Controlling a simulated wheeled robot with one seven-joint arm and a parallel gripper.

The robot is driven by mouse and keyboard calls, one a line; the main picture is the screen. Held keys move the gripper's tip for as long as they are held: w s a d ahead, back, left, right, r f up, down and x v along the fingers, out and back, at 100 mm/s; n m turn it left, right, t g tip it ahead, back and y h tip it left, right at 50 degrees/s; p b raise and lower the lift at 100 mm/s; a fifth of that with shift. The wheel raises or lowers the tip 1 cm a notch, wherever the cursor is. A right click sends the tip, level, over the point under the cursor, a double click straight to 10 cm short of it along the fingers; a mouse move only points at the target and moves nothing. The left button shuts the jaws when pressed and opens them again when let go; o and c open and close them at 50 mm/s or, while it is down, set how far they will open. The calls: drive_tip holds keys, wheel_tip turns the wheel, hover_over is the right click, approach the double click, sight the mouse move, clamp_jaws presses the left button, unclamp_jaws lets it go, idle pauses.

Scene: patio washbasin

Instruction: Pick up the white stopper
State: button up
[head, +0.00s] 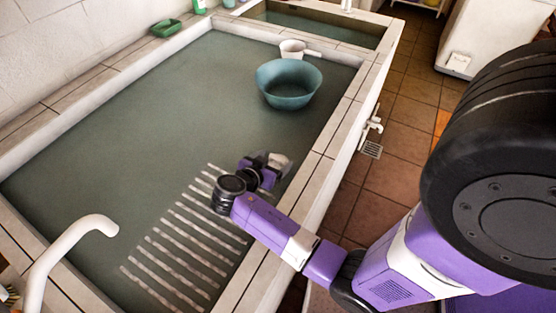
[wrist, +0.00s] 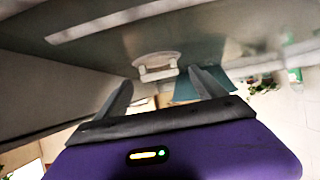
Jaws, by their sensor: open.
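The white stopper (wrist: 158,72) shows in the wrist view as a pale disc with a raised loop handle, lying on the grey-green basin surface. My gripper (wrist: 161,84) is open, its two grey fingers spread apart. The stopper lies just beyond the fingertips, roughly between them, with nothing held. I cannot tell whether a fingertip touches it. In the head view my gripper (head: 270,166) is low over the basin (head: 130,140), near its right wall. A pale patch shows beside it there, but my gripper covers much of that spot and I cannot make out the stopper clearly.
A teal bowl (head: 288,88) and a white dipper (head: 292,48) stand farther back in the basin. White slats (head: 170,268) lie left of and below my gripper. A white tap (head: 62,250) rises at the lower left. A green soap dish (head: 166,28) sits on the left rim.

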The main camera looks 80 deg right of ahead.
drive_tip(key=shift+x, duration=0.75)
drive_tip(key=c, duration=1.5)
drive_tip(key=shift+o, duration=0.2)
drive_tip(key=shift+r, duration=0.1)
